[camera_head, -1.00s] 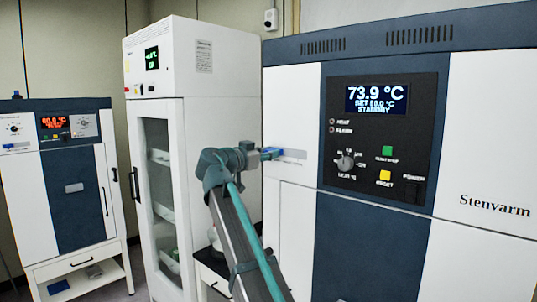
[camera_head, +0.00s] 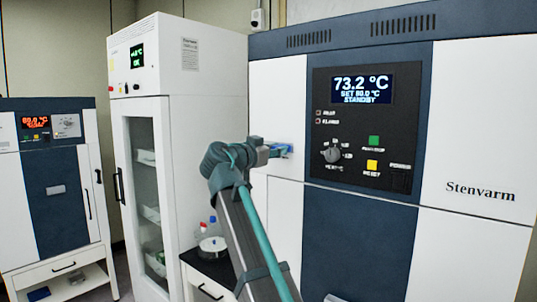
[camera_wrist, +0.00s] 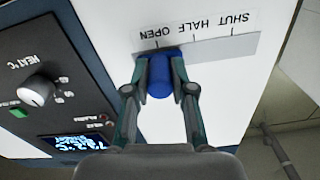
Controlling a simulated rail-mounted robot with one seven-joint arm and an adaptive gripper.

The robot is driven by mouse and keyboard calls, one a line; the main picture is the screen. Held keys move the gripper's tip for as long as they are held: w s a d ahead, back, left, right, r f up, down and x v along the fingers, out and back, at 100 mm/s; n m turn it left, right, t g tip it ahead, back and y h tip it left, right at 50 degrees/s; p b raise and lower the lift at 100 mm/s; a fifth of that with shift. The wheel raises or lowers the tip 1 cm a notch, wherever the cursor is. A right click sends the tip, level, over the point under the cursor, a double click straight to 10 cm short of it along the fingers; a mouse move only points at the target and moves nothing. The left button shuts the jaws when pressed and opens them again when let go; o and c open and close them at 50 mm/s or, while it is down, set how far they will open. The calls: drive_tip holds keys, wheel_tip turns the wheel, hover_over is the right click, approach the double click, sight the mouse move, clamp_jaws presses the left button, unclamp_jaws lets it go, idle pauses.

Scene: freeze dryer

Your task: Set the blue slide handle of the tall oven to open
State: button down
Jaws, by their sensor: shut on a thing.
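The blue slide handle (camera_wrist: 160,72) sits on a grey slide plate (camera_wrist: 226,48) on the white front of the tall oven (camera_head: 479,120). In the wrist view it is at the OPEN end of the plate, in line with the OPEN mark; the HALF and SHUT marks lie to the right. In the head view the handle (camera_head: 287,149) is at the plate's right end, beside the dark control panel. My gripper (camera_wrist: 160,88) is shut on the handle, one finger on each side. It also shows in the head view (camera_head: 274,151), partly hiding the handle.
The control panel (camera_head: 323,180) with its knob (camera_head: 332,154) and buttons is close to the right of my gripper. A white glass-door cabinet (camera_head: 175,60) stands left of the oven. A smaller oven (camera_head: 55,185) is at the far left. A low bench (camera_head: 205,268) holds bottles.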

drive_tip(key=shift+s+d, duration=0.1)
drive_tip(key=c, duration=1)
unclamp_jaws()
drive_tip(key=shift+d, duration=0.15)
drive_tip(key=shift+o, duration=0.2)
drive_tip(key=v, duration=1.2)
